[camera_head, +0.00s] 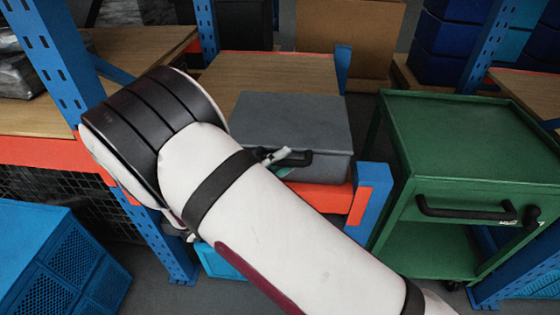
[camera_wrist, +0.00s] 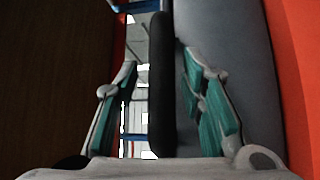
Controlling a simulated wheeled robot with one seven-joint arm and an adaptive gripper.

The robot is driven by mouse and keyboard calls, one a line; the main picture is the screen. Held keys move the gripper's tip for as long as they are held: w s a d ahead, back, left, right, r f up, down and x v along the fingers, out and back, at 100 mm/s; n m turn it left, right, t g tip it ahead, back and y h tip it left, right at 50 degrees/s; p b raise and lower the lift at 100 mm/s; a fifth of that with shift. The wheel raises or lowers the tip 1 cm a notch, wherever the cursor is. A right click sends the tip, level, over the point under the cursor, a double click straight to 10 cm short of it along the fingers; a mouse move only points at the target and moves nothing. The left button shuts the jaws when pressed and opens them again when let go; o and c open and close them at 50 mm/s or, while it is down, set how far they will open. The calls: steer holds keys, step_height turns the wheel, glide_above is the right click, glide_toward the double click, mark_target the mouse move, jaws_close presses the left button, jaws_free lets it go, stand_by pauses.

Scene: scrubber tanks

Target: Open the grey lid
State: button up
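The grey lid (camera_head: 292,118) is the flat top of a grey box (camera_head: 318,168) on a wooden shelf, and it lies closed. A black handle (camera_head: 301,158) sticks out at the box's front. My gripper (camera_head: 284,158) is at this handle, partly hidden behind my white arm. In the wrist view my gripper (camera_wrist: 160,64) is open, with teal pads on both fingers. The black handle (camera_wrist: 161,100) runs between the fingers, with gaps on both sides. The grey box surface (camera_wrist: 238,60) lies right of it. Whether the handle belongs to the lid or the box body is unclear.
An orange shelf beam (camera_head: 325,195) runs below the box, with blue posts (camera_head: 370,210) beside it. A green cart (camera_head: 470,140) stands close at the right. A cardboard box (camera_head: 345,35) is behind. A blue crate (camera_head: 55,260) stands at the lower left.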

jaws_close()
steer(key=shift+r, duration=0.1)
